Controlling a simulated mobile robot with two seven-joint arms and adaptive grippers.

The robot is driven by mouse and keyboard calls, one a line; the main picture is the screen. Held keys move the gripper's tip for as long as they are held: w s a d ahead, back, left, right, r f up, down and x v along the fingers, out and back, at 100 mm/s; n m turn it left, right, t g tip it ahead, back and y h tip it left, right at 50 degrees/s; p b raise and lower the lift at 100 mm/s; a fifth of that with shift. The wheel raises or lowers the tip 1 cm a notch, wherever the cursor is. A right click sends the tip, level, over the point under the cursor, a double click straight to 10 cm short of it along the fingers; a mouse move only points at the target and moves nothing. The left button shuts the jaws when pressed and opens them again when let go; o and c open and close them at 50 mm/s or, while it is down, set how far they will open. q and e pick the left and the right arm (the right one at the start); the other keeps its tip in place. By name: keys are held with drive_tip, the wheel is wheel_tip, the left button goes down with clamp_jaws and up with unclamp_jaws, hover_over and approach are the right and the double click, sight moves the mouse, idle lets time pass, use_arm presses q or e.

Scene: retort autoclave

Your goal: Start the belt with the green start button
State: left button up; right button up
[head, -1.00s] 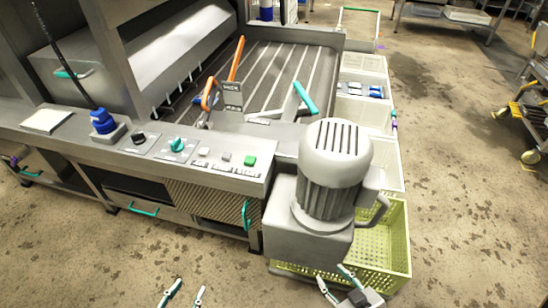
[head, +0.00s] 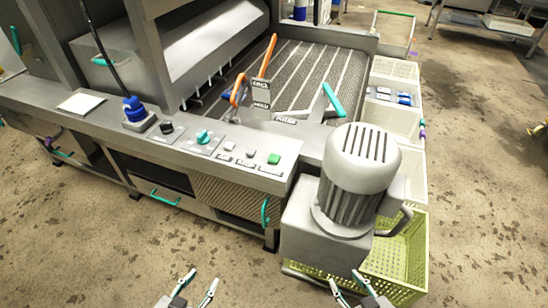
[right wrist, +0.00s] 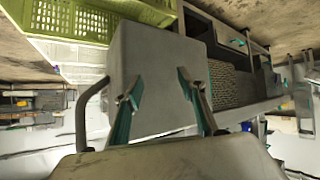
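The green start button (head: 274,158) sits at the right end of the control panel (head: 220,150) on the machine's front ledge, beside two pale buttons (head: 250,154). A teal rotary knob (head: 203,136) is further left. My left gripper (head: 201,282) is open and empty at the bottom of the head view, in front of the machine and well short of the button. My right gripper (head: 350,281) is open and empty, below the grey motor. In the right wrist view, its two teal-padded fingers (right wrist: 157,95) are spread in front of a grey box-shaped housing (right wrist: 160,75).
The grey motor (head: 357,170) stands just right of the panel. An orange lever (head: 267,57) and teal handle (head: 333,100) rise near the belt (head: 310,75). Open floor lies in front.

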clamp_jaws()
idle(1.0)
